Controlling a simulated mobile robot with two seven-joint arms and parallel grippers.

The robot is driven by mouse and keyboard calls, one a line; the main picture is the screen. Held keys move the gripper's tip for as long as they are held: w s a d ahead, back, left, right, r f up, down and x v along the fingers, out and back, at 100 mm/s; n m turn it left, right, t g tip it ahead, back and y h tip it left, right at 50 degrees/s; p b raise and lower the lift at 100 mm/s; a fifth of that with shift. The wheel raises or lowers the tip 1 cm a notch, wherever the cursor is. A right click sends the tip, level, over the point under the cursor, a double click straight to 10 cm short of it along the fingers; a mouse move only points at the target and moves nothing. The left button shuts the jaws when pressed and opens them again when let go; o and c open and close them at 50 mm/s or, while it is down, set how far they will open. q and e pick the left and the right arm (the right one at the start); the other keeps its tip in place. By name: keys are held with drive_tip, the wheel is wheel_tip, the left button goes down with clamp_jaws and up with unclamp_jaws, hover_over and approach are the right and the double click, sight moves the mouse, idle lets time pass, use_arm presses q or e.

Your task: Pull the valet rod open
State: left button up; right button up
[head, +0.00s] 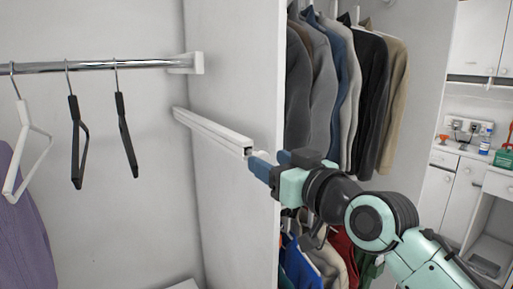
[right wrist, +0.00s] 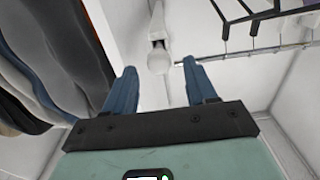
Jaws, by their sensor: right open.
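The valet rod (head: 212,130) is a white rail fixed along the white side panel, with a squared front end. In the right wrist view its pale round end knob (right wrist: 160,62) shows ahead, between the lines of the two fingers. My right gripper (head: 262,163) is open, its blue fingers at the front end of the rod. In the right wrist view the right gripper (right wrist: 158,78) has nothing clasped. The fingers partly hide the knob in the head view, and I cannot tell whether they touch it. My left gripper is not in view.
A chrome clothes rod (head: 105,65) with several hangers runs at the left, above a purple garment (head: 25,225). The panel's front edge (head: 281,80) is close to my right gripper. Hanging jackets (head: 345,85) fill the bay to the right.

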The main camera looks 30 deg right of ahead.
sight(264, 158)
drive_tip(key=w+p, duration=0.2)
drive_tip(key=w, duration=0.4)
drive_tip(key=shift+a, duration=0.2)
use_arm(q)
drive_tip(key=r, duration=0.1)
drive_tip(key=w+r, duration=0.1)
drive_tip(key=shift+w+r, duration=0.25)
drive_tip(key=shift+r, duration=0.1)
use_arm(e)
drive_tip(key=shift+s, duration=0.1)
clamp_jaws()
